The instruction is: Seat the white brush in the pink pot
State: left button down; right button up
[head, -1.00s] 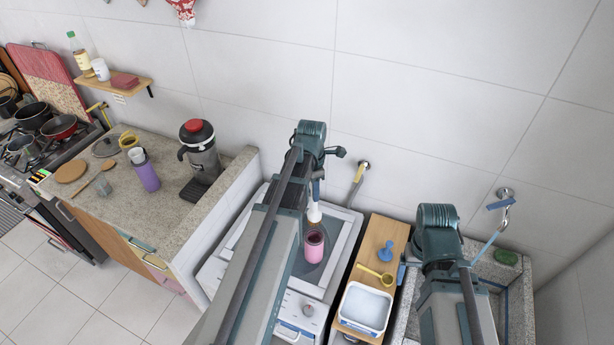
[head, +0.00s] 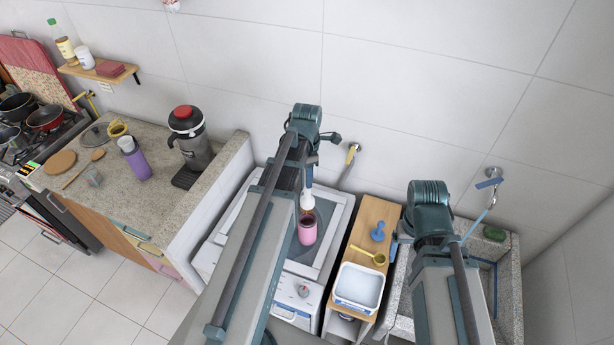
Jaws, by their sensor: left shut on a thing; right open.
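The white brush (head: 307,201) is held upright in my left gripper (head: 309,183), which is shut on it. The brush's lower end is directly over the mouth of the pink pot (head: 307,233) and overlaps its rim in the head view. I cannot tell whether the tip is inside the pot. The pot stands upright on the white washing machine top (head: 336,222). My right arm is at the right, over the stone sink, and its gripper is hidden behind the arm.
Right of the machine, a wooden board (head: 372,218) carries a blue plunger-like item (head: 377,232), a yellow scoop (head: 368,255) and a white tub (head: 358,287). A stone sink (head: 508,290) lies further right. The counter at left holds a purple bottle (head: 136,163) and a dispenser (head: 194,150).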

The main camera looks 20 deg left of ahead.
aim_at(307, 199)
pick_arm(q)
jog(key=shift+f+b, duration=2.15)
jog(key=shift+f, duration=0.3)
jog(key=shift+f+b, duration=3.25)
jog(key=c, duration=0.6)
grip_release()
jog(key=shift+o, duration=0.2)
jog(key=shift+r, duration=0.1)
notch_tip(307, 199, up, 14)
jog(key=p, duration=1.4)
